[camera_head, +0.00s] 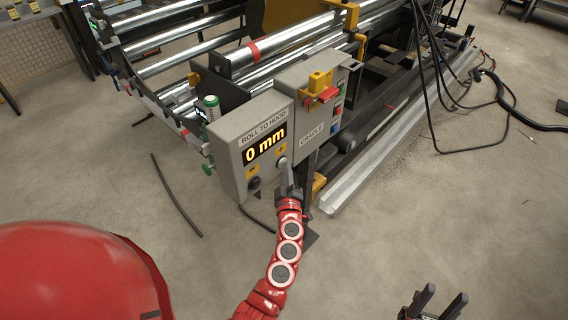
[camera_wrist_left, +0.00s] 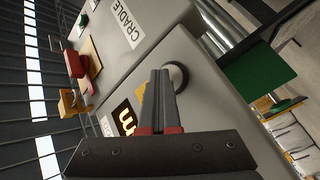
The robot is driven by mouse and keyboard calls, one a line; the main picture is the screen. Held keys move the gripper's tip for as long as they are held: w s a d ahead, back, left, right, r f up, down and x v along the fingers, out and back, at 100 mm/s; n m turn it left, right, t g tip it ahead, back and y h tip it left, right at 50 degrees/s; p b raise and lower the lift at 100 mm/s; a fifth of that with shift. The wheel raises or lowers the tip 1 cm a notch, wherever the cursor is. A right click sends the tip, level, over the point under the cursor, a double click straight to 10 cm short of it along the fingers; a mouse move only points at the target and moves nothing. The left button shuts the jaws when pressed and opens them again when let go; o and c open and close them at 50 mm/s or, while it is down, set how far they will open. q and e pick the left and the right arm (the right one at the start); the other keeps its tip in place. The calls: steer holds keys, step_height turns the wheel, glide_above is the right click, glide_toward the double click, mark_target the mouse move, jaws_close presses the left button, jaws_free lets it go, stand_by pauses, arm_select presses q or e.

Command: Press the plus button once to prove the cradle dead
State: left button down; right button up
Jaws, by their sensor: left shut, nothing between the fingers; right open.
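The grey control box (camera_head: 233,153) labelled "ROLL TO HOOD" has a lit display (camera_head: 264,146) reading "0 mm". Below it are a yellow plus mark (camera_head: 281,148) with the plus button (camera_head: 282,161) and a yellow minus mark with a dark button (camera_head: 254,183). The grey cradle box (camera_head: 312,118) with a red lockout-like piece (camera_head: 327,95) on a yellow holder adjoins it. My left gripper (camera_head: 286,170) is shut and empty at the plus button. In the left wrist view its fingertips (camera_wrist_left: 160,76) overlap a round button (camera_wrist_left: 177,76); contact cannot be told. My right gripper (camera_head: 436,303) is open, low at the right.
Metal rollers (camera_head: 290,40) of the machine lie behind the boxes. A long metal rail (camera_head: 375,165) runs along the floor at right. Black cables (camera_head: 440,120) hang and lie on the floor at right. The concrete floor in front is mostly clear.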

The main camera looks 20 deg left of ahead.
stand_by(0.3)
arm_select(q)
steer(key=shift+s+d, duration=0.3)
steer(key=shift+d, duration=0.45)
steer(key=shift+d, duration=0.1)
steer(key=d, duration=0.1)
steer(key=s+d, duration=0.1)
steer(key=d, duration=0.2)
steer(key=shift+s+d, duration=0.3)
steer(key=shift+s, duration=0.1)
stand_by(0.4)
